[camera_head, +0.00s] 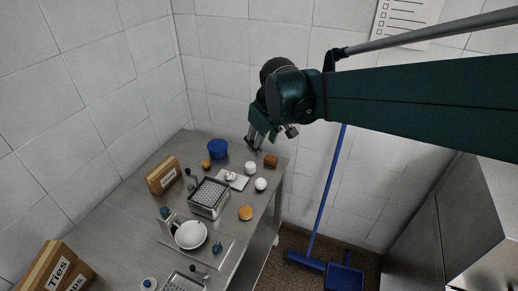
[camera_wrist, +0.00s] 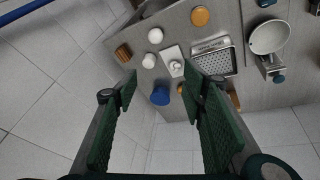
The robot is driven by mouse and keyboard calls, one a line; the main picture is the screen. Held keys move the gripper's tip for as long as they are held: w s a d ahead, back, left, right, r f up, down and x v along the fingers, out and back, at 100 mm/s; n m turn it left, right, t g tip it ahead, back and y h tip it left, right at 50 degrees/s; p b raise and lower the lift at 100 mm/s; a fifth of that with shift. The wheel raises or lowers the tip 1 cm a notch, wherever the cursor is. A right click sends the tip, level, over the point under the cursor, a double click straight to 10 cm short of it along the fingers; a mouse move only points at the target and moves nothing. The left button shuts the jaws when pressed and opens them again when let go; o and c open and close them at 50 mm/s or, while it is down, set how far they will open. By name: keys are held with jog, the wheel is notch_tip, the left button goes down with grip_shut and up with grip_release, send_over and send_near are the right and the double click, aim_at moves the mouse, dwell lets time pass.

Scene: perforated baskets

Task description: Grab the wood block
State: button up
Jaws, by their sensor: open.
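The wood block (camera_head: 271,160) is a small brown block on the metal table, near its back right corner. In the wrist view the block (camera_wrist: 123,53) lies near the table edge, up and left of my left finger. My gripper (camera_head: 272,140) hangs above the back right part of the table. In the wrist view my gripper (camera_wrist: 160,84) has its two green fingers spread apart with nothing held between them. The block is apart from the fingers.
White round items (camera_head: 250,168) stand close to the block. A blue container (camera_head: 217,149), a perforated basket (camera_head: 209,197), a cardboard box (camera_head: 163,175), an orange disc (camera_head: 246,213) and a white bowl (camera_head: 191,235) are also on the table (camera_head: 135,215). Tiled walls stand behind.

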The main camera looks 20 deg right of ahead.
jog(key=w+d+f+n+g, duration=0.15)
jog(key=w+d+f, duration=0.25)
jog(key=w, duration=0.5)
jog(key=n+g, duration=0.3)
jog(key=n, duration=0.1)
send_over(271, 158)
jog(key=f, duration=2)
jog(key=shift+a, duration=0.25)
jog(key=shift+w+d+f, duration=0.1)
jog(key=shift+w+f, duration=0.05)
jog(key=shift+f, duration=0.15)
jog(key=shift+f, duration=1.25)
jog(key=shift+f, duration=0.15)
jog(key=shift+d+f, duration=0.15)
jog(key=shift+f, duration=2.35)
